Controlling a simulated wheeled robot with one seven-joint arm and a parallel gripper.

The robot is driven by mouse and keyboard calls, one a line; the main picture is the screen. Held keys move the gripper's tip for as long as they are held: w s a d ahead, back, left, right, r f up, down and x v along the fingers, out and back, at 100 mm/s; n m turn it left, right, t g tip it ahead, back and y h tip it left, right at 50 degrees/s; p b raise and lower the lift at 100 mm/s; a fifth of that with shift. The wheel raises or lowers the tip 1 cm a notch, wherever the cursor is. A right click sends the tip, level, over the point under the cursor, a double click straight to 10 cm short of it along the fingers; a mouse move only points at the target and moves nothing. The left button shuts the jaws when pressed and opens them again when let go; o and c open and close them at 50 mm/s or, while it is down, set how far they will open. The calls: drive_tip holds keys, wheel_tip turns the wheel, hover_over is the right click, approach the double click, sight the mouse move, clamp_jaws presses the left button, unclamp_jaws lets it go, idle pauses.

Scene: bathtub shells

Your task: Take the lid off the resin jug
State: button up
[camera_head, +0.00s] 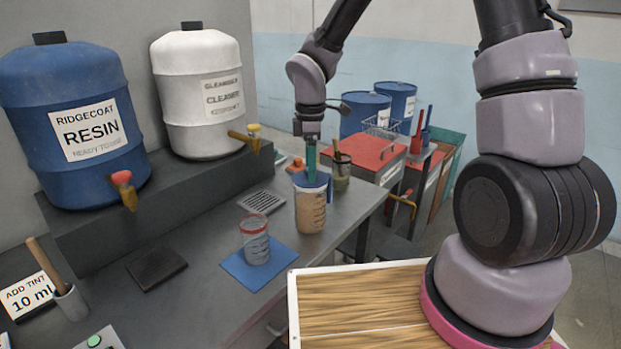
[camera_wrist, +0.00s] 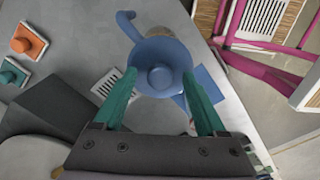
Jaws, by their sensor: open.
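The resin jug (camera_head: 310,212) stands on the grey bench in the head view, with tan contents and measuring marks on its side. Its blue lid (camera_head: 302,182) is on top; in the wrist view the lid (camera_wrist: 160,54) is a round blue disc with a raised knob (camera_wrist: 160,77) at its middle. My gripper (camera_head: 311,166) points down over the jug. In the wrist view its green fingers (camera_wrist: 160,82) are open, one on each side of the knob, with a gap to it. How far the fingertips are above the lid is hard to tell.
A clear cup with a red rim (camera_head: 255,242) stands on a blue mat (camera_head: 236,270) left of the jug. A pot with sticks (camera_head: 341,176) is close behind it. Blue (camera_head: 70,105) and white (camera_head: 200,85) drums stand on a dark ledge. A drain grate (camera_head: 261,202) is nearby.

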clamp_jaws()
drive_tip(key=shift+r, duration=0.1)
